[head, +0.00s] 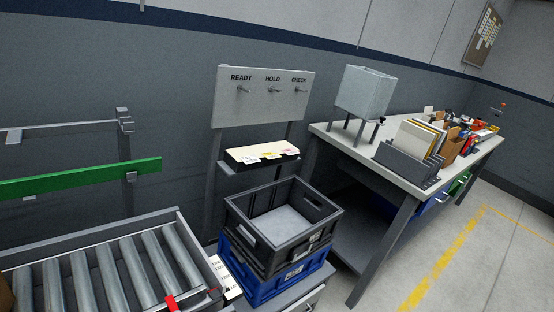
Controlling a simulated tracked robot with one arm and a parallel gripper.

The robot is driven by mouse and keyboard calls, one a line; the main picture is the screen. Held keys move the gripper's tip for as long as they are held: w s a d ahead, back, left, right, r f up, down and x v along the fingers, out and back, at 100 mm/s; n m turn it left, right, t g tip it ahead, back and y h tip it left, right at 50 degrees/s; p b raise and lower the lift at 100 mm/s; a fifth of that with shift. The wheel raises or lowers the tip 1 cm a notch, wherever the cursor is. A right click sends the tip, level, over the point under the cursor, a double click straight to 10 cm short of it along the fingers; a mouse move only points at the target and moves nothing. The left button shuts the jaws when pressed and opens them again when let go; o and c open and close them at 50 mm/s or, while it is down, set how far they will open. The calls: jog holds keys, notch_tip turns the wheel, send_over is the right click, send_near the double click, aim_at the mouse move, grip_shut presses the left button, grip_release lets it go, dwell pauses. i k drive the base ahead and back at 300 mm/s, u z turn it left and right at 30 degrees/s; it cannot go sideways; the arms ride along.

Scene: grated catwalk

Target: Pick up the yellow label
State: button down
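Small labels sit along the front of a cream-topped shelf (250,151) below a grey board. They are tiny here, with white, pinkish and yellowish tints. My gripper is not in view.
The board (262,104) reads READY, HOLD and CHECK, with a peg under each word. An open black crate (237,222) stands on a blue crate (250,287) below the shelf. A roller conveyor (90,280) is at left, and a workbench (392,172) with folders at right.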

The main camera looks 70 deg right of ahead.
aim_at(274, 154)
jog(key=z, duration=1.7)
jog(key=i, duration=0.45)
jog(key=z, duration=0.55)
jog(key=i, duration=1.1)
jog(key=z, duration=0.25)
